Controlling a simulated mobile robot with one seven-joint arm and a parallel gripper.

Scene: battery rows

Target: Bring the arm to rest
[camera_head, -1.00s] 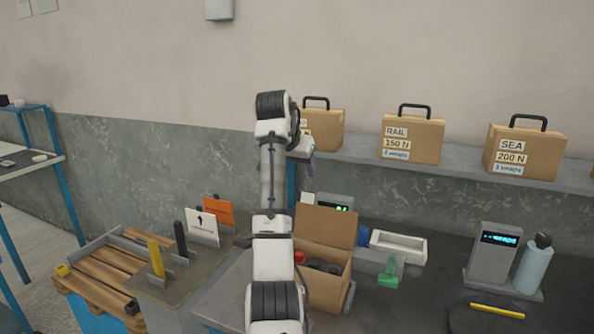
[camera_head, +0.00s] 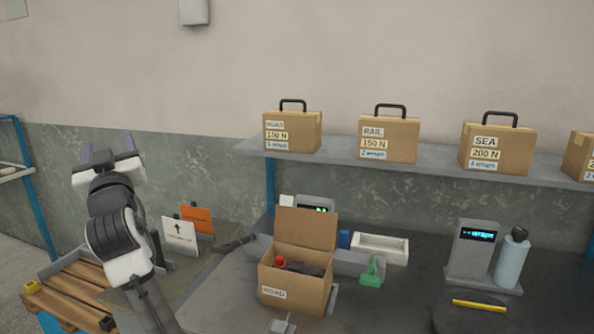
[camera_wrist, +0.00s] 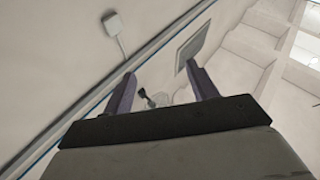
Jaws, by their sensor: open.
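My gripper (camera_head: 106,152) is raised at the left of the head view, in front of the wall, with its two fingers pointing up. In the wrist view its fingers (camera_wrist: 160,88) stand apart with nothing between them. My arm is folded at the left, over the pallet side of the bench and clear of the open cardboard box (camera_head: 292,288). The box holds dark items and a red one.
A shelf (camera_head: 345,158) carries several handled cartons, among them a SEA carton (camera_head: 497,149). A wooden pallet (camera_head: 75,292) is at lower left.

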